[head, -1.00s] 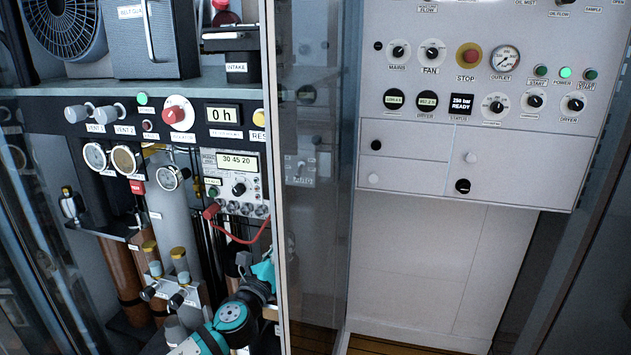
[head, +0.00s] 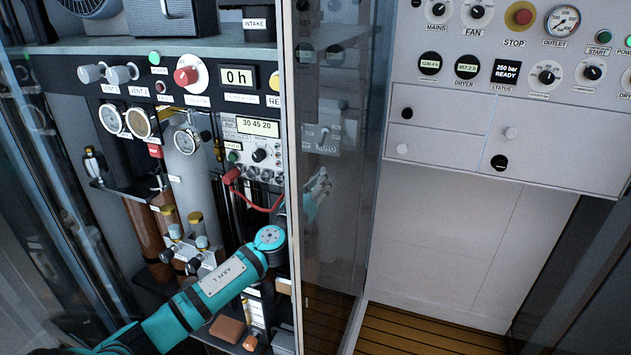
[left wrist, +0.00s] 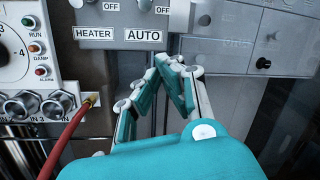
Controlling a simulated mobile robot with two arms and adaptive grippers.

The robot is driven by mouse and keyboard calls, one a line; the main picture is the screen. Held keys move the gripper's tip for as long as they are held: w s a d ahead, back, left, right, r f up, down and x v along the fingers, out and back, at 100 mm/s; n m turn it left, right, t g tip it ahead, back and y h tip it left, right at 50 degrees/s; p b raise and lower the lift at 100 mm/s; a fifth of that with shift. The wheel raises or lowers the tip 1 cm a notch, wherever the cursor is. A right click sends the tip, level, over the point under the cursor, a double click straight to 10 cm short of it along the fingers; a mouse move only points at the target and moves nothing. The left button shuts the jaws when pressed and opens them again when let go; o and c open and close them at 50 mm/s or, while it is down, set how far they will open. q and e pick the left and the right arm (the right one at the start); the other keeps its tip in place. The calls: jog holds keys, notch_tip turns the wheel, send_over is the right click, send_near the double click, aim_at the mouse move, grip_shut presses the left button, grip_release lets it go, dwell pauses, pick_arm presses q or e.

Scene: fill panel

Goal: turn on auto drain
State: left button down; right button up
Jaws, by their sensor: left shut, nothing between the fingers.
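In the left wrist view a grey switch box (left wrist: 95,12) carries the labels HEATER (left wrist: 95,33) and AUTO (left wrist: 143,35), with OFF marks above them. A small pale switch lever (left wrist: 145,4) shows above AUTO, cut by the top edge, so its position is unclear. My left gripper (left wrist: 173,62) is shut and empty, with its fingertips a little below and right of the AUTO label. In the head view the AUTO label (head: 327,148) and my left gripper (head: 318,187) show dimly through the glass, the gripper below the label. My right gripper is not in view.
A glass pane (head: 345,230) with a pale frame edge stands beside my left arm. A red cable (left wrist: 75,125) hangs from the controller (head: 255,150) left of the gripper. Gauges and cylinders fill the left bay. A white control panel (head: 450,160) is at the right.

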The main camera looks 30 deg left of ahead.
pick_arm(q)
jog(key=w+r+p, duration=0.1)
jog(key=w+a+r+p, duration=0.1)
jog(key=r, duration=0.1)
jog(key=w+r+p, duration=0.1)
jog(key=shift+w+a+r, duration=0.15)
jog(key=shift+w+a, duration=0.15)
jog(key=shift+w, duration=0.05)
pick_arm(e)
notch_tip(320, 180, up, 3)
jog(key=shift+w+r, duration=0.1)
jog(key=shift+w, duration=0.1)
pick_arm(q)
jog(key=shift+r, duration=0.1)
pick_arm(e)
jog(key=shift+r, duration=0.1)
